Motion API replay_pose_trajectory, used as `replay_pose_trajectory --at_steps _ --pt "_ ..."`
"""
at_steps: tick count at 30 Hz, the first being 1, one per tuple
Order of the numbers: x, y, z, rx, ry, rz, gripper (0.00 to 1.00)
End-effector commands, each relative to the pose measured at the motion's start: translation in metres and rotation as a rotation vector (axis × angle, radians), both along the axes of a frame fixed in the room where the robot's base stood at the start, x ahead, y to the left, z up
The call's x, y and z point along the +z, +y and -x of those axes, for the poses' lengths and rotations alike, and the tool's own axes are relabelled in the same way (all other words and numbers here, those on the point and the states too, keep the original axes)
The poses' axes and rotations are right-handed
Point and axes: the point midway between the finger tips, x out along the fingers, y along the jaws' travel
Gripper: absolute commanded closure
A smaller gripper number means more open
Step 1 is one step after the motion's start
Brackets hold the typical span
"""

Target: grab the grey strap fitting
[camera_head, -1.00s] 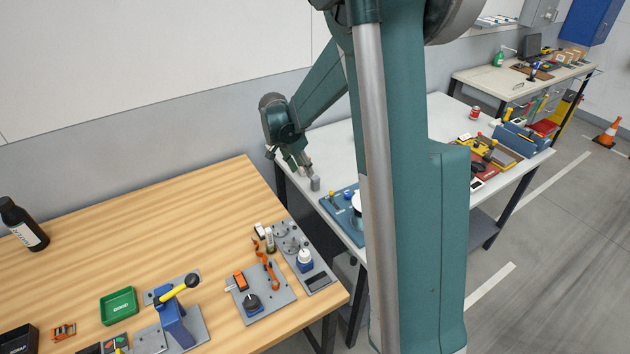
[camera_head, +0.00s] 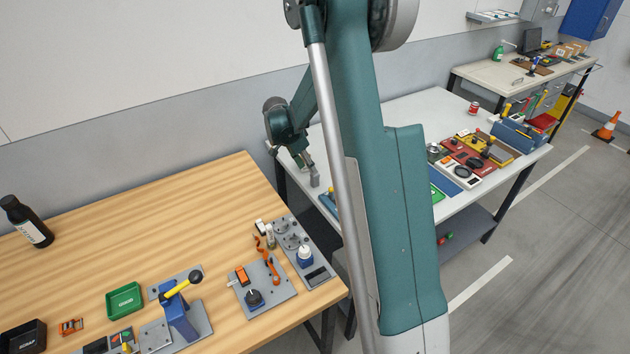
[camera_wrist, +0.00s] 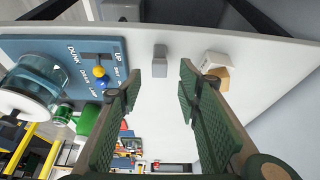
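A small grey block that looks like the strap fitting (camera_wrist: 160,58) stands on the white table (camera_wrist: 255,62) in the wrist view. It also shows in the head view (camera_head: 315,181), near the table's left edge. My gripper (camera_wrist: 160,73) is open, with one green-padded finger on each side of the gap. The block appears between and just beyond the fingertips, with a gap to each finger. I see no contact. In the head view my gripper (camera_head: 304,161) is low over the table beside the block, and its fingertips are small there.
A cream and tan piece (camera_wrist: 216,67) stands close to the right finger. A blue panel (camera_wrist: 60,45) with a lever and a clear drum (camera_wrist: 34,86) lies left. A wooden bench (camera_head: 130,235) stands to the left in the head view. My arm hides part of the white table.

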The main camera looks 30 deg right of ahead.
Motion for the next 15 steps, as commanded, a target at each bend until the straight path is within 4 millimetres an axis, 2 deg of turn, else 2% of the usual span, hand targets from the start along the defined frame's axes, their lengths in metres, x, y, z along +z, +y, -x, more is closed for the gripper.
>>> replay_pose_trajectory --at_steps 9,15 --pt "-0.02 -0.008 -0.001 0.001 0.0 0.0 0.66" --pt "-0.023 -0.01 0.0 0.001 -0.001 0.0 0.66"
